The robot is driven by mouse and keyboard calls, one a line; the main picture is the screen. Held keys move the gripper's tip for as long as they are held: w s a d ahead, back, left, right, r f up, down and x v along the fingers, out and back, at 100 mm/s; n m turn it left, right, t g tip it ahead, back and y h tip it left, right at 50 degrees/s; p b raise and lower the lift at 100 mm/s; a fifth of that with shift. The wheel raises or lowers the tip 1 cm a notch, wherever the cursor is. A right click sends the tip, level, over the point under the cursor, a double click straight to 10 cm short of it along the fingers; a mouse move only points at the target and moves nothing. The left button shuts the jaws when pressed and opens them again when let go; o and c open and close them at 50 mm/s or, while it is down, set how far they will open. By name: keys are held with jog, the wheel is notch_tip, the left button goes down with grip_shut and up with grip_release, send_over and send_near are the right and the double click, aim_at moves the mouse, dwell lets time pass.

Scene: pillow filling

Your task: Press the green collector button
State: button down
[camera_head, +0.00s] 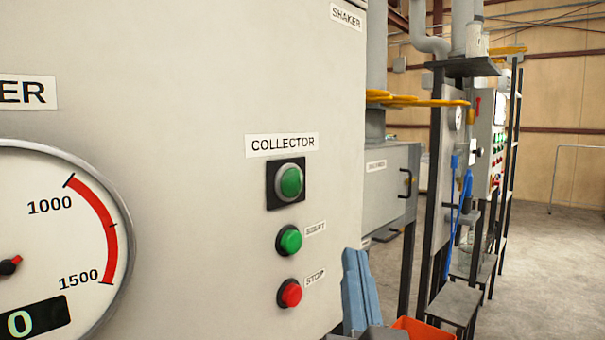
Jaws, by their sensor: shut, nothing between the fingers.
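The collector button (291,182) is a round green button in a grey ring on a black square plate. It sits on the grey panel (200,180), directly under the COLLECTOR label (282,144). My gripper (356,252) shows at the bottom, right of and below the buttons, with its blue-grey fingers pointing up and together. It is shut and empty, and in the picture it stands apart from the collector button. Its lower part is cut off by the frame edge.
A smaller green START button (290,241) and a red STOP button (290,293) sit below the collector button. A large gauge (60,230) is at the left. Right of the panel stand a grey cabinet (385,185), yellow handles (415,101) and black-framed equipment. Open floor lies at far right.

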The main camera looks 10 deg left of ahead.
aim_at(292, 242)
jog(key=d+m+g+p, duration=0.1)
jog(key=m+g+p, duration=0.1)
jog(key=p, duration=0.7)
jog(key=m+g+p, duration=0.2)
jog(key=p, duration=0.7)
jog(key=d+m+g+y+p, duration=0.1)
jog(key=m+g+p, duration=0.2)
jog(key=p, duration=0.6)
jog(key=shift+w+d+f+p, duration=0.1)
jog(key=shift+d+f+p, duration=0.2)
jog(key=shift+p, duration=0.05)
jog(key=w+a+p, duration=0.2)
jog(key=w+a, duration=0.3)
jog(key=a, duration=0.2)
jog(key=shift+w+p, duration=0.15)
jog(key=shift+p, duration=0.2)
jog(key=shift+a, duration=0.1)
jog(key=shift+w+a, duration=0.25)
jog(key=shift+a, duration=0.1)
